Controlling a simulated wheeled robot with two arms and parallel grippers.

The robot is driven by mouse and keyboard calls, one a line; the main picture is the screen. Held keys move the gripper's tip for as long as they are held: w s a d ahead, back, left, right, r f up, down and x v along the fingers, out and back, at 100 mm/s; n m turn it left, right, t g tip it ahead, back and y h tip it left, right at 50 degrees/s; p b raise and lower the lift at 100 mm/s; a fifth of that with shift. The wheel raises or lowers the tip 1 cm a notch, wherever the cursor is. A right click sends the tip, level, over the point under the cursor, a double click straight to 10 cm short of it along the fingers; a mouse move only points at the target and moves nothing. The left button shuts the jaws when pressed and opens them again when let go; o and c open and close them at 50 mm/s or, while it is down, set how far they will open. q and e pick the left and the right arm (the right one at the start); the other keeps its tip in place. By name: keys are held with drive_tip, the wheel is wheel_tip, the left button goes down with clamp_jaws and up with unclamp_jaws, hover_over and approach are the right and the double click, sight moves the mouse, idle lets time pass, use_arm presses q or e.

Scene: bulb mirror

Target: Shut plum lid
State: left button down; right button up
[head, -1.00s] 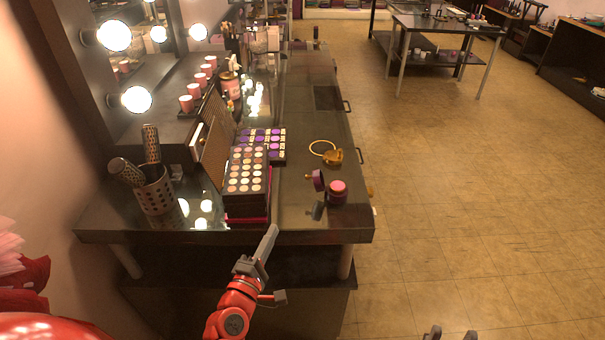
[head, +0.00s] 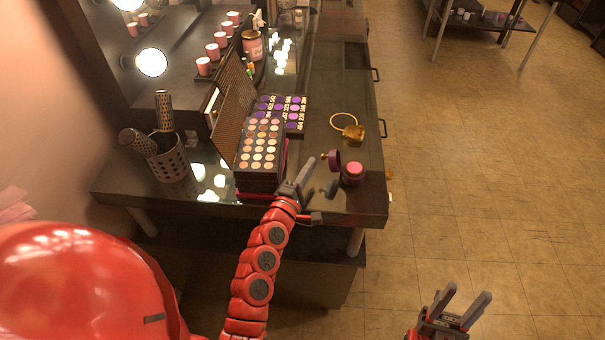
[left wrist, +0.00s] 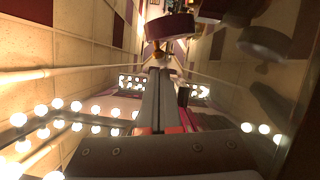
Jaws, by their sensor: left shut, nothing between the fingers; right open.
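The plum lid (head: 332,159) stands tilted up at the left side of a small round plum pot with a pink top (head: 353,171), near the desk's front right corner. A small gold knob shows on the lid's left. My left gripper (head: 310,164) is shut and empty, its tips just left of the lid; I cannot tell if they touch. In the left wrist view its fingers (left wrist: 160,75) point towards the plum lid (left wrist: 171,27), which is near the top edge. My right gripper (head: 466,304) is open and empty over the floor, right of the desk.
A greyish object (head: 331,189) lies in front of the lid. The eyeshadow palette (head: 262,148) stands left of my left gripper. A gold ring-shaped item (head: 352,131) lies behind the pot. A brush holder (head: 170,160) is at the left. The desk beyond the gold item is clear.

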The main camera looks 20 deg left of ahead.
use_arm(q)
drive_tip(key=shift+w+d+r, duration=0.1)
drive_tip(key=shift+w+r, duration=0.05)
drive_tip(key=shift+w, duration=0.65)
drive_tip(key=shift+r+p, duration=0.1)
drive_tip(key=shift+p, duration=0.25)
drive_tip(key=shift+d+r+m, duration=0.1)
drive_tip(key=shift+r+m, duration=0.05)
drive_tip(key=shift+m, duration=0.25)
